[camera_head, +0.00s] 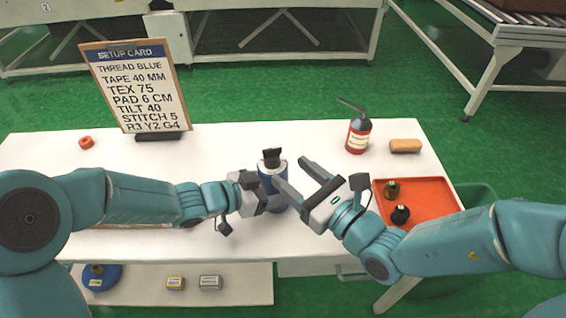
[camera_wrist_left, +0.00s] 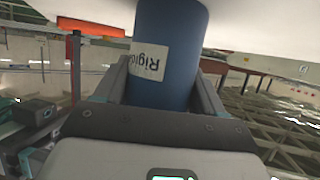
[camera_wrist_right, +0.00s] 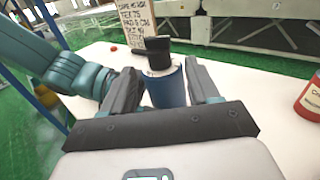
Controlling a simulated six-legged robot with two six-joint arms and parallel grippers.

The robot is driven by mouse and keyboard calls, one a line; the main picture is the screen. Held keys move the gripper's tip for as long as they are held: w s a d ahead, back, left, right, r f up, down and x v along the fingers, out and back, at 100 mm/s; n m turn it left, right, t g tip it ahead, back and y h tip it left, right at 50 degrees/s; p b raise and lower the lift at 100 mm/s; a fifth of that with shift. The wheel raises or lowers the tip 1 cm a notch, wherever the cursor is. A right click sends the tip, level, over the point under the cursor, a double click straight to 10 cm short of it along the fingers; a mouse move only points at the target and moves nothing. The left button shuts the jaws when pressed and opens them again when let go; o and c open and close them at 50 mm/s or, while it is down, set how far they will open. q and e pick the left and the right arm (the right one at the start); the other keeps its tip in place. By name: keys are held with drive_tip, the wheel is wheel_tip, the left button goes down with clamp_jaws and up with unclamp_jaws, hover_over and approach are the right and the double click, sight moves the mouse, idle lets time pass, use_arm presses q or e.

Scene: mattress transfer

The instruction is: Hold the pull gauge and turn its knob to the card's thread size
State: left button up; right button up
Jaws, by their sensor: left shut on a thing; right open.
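The pull gauge is a blue cylinder (camera_head: 267,184) with a black knob (camera_head: 271,157) on top, upright at the middle of the white table. My left gripper (camera_head: 264,203) is shut around its body; the left wrist view shows the blue body (camera_wrist_left: 172,60) between the fingers, with a partly readable label. My right gripper (camera_head: 291,174) is open at the gauge's right. In the right wrist view the gauge body (camera_wrist_right: 166,88) and knob (camera_wrist_right: 158,53) appear between its spread fingers, without clear contact. The setup card (camera_head: 135,86) stands at the back left and reads "TEX 75". No knob marks are readable.
An orange tray (camera_head: 437,192) holds two dark small items. A red ring (camera_head: 86,142) lies at the far left. The table between card and bottle is clear.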

drive_tip(key=shift+s+d, duration=0.2)
drive_tip(key=shift+s, duration=0.05)
use_arm(q)
drive_tip(key=o, duration=1.6)
drive_tip(key=shift+o, duration=0.2)
